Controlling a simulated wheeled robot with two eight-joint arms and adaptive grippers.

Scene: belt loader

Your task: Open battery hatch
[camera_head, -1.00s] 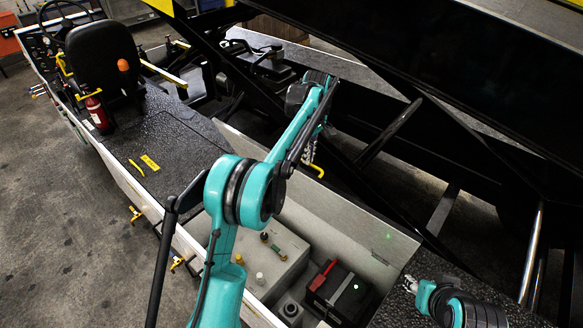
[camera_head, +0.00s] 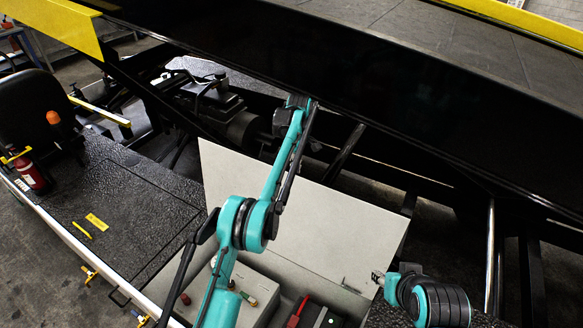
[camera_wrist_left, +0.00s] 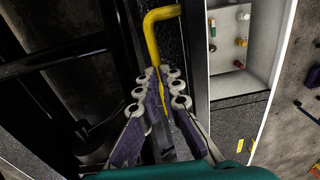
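The battery hatch lid (camera_head: 330,205) stands raised in the head view, its pale inner face toward me. Below it the compartment is open, with a black battery (camera_head: 325,320) partly cut off at the frame's bottom. My left arm reaches across the lid; its gripper is hidden behind the lid in the head view. In the left wrist view, the left gripper's fingers (camera_wrist_left: 163,82) are close together around a yellow bent handle (camera_wrist_left: 163,16), apparently gripping it. My right gripper (camera_head: 377,277) is near the lid's lower right corner; its fingers are too small to judge.
A black conveyor frame and beams (camera_head: 345,155) lie close behind the lid. Black textured decking (camera_head: 125,195) is at left, with a seat (camera_head: 35,110) and a red extinguisher (camera_head: 32,175). Dark floor is open at the lower left.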

